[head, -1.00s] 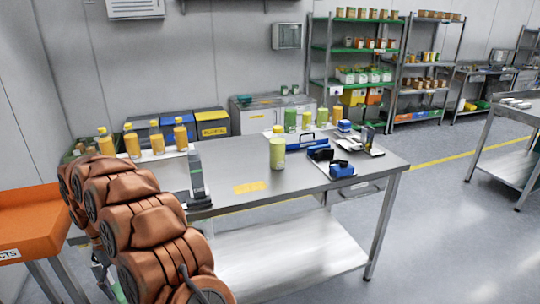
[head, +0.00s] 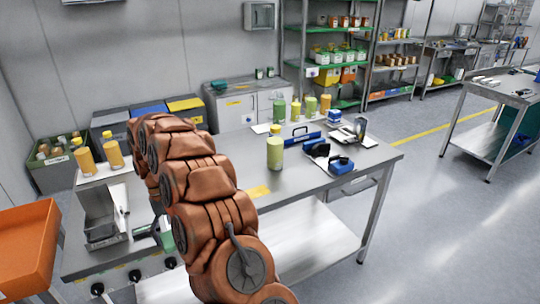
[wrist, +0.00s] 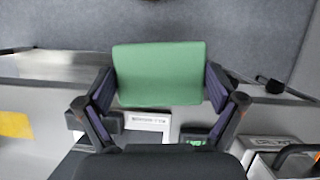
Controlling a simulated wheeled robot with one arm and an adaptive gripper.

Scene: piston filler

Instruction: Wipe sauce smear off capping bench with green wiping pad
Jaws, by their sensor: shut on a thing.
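The green wiping pad (wrist: 158,73) is held between the two fingers of my gripper (wrist: 160,85) in the wrist view. The pad looks flat and spans the gap, above the edge of a bench with grey floor beyond. The sauce smear (head: 258,191) is a yellow patch on the steel capping bench (head: 345,178) in the head view, just right of my arm, which may cover part of it. A yellow patch (wrist: 15,125) at the left edge of the wrist view looks like the smear, apart from the pad. My gripper is hidden behind my arm in the head view.
A yellow-green bottle (head: 275,152) stands behind the smear. Blue tools (head: 341,165) and a blue tray (head: 301,138) lie farther right. A metal fixture (head: 102,215) stands at the bench's left end. An orange bin (head: 25,250) is at far left.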

